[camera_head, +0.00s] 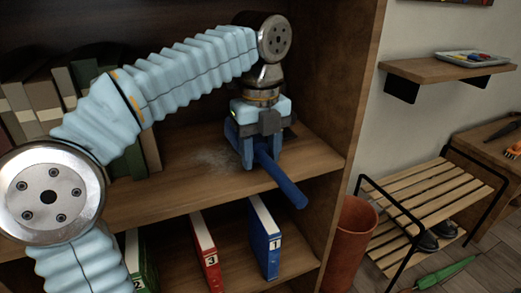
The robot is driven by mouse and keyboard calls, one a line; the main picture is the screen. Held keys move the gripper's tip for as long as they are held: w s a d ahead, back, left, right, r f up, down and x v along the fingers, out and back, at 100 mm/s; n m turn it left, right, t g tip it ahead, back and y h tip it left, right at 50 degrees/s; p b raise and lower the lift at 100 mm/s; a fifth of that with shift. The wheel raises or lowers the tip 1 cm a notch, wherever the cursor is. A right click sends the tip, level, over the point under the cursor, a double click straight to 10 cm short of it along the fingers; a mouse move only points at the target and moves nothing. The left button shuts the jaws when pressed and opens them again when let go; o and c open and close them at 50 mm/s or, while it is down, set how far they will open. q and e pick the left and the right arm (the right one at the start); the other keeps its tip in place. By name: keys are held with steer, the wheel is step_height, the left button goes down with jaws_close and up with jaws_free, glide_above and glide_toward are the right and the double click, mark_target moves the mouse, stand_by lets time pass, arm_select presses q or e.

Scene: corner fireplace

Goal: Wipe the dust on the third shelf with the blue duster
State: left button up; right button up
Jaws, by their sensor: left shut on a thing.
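My left arm reaches in from the left over a wooden shelf (185,197) of a dark bookcase. My left gripper (258,150) points down at the right part of this shelf and is shut on the blue duster (280,182). The duster's blue handle sticks out toward the shelf's front edge; its head is mostly hidden by the gripper. A pale grey patch of dust (208,160) lies on the shelf just left of the gripper. I cannot tell whether the duster touches the board. My right gripper does not show.
Books (40,102) stand at the shelf's left, partly behind my arm. Below are a red binder (205,252), a blue binder (264,238) and a green one. The bookcase's side panel (350,85) is close on the right. A brown bin (349,243) and slatted rack (425,195) stand beyond.

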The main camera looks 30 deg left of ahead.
mark_target(191, 190)
arm_select(q)
steer(key=shift+f+b, duration=0.35)
steer(key=shift+f, duration=0.2)
steer(key=shift+s+a+b, duration=0.35)
steer(key=shift+s+a, duration=0.75)
steer(key=shift+s, duration=0.25)
steer(key=shift+s+a+f+b, duration=0.1)
steer(key=shift+s+a+b, duration=0.35)
steer(key=shift+s+a, duration=0.6)
steer(key=shift+s+a+r, duration=0.1)
steer(key=shift+s+a, duration=1.1)
steer(key=shift+s, duration=0.25)
steer(key=shift+s+a+r, duration=0.1)
steer(key=shift+s+a, duration=1.05)
steer(key=shift+s, duration=0.3)
steer(key=shift+f, duration=0.15)
